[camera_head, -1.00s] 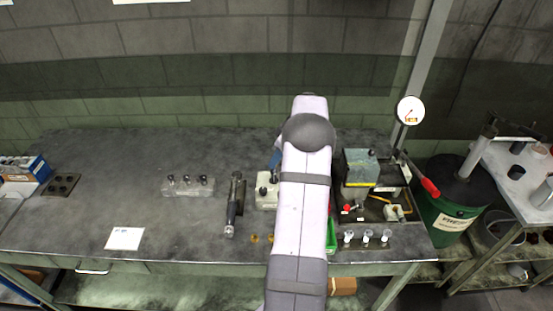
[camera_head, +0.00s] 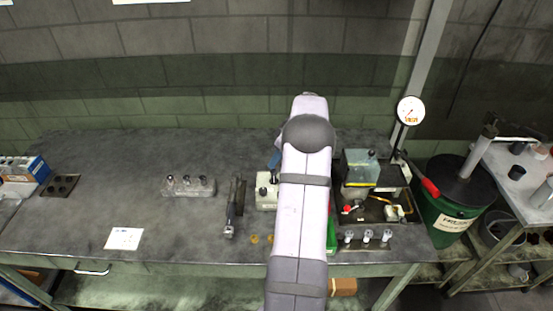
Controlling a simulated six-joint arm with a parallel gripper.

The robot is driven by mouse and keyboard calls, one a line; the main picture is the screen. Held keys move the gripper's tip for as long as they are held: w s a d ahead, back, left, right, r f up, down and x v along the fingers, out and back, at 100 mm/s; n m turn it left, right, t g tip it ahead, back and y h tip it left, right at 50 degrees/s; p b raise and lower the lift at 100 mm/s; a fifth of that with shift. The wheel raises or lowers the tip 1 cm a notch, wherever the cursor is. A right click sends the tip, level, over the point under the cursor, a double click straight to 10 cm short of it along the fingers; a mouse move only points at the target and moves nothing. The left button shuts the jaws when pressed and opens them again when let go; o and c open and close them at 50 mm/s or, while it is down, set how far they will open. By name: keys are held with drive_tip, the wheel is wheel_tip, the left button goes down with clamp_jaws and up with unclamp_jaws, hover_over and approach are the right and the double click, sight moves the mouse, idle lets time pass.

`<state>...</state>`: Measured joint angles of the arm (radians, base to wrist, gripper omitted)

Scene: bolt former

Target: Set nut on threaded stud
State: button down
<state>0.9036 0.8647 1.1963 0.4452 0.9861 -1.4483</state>
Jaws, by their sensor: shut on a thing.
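My arm (camera_head: 304,205) reaches over the middle of the bench and covers part of it. My gripper is hidden behind the arm, so what it holds does not show. A pale block (camera_head: 267,199) with dark-topped posts stands just left of the arm, its right side hidden. Two small brass-coloured rings, possibly nuts, lie near the front edge: one ring (camera_head: 254,239) in the open, another (camera_head: 270,239) close beside the arm. I cannot tell which post is the threaded stud.
A dark hand tool (camera_head: 232,212) lies between the blocks. Right of the arm are a machine with a grey-green housing (camera_head: 359,169), a red-handled lever (camera_head: 430,187), a round gauge (camera_head: 410,111) and several small cylinders (camera_head: 367,236). The bench's left middle is mostly clear around a white card (camera_head: 124,239).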

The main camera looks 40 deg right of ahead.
drive_tip(key=shift+f+b, duration=1.15)
drive_tip(key=shift+f, duration=0.3)
idle(0.5)
drive_tip(key=c, duration=1.5)
unclamp_jaws()
drive_tip(key=shift+c, duration=0.2)
drive_tip(key=a+b+v, duration=0.1)
drive_tip(key=b+v, duration=0.1)
drive_tip(key=v, duration=0.5)
drive_tip(key=shift+d+r+b, duration=0.15)
drive_tip(key=shift+d+b, duration=0.25)
drive_tip(key=shift+d, duration=0.1)
drive_tip(key=shift+s, duration=0.1)
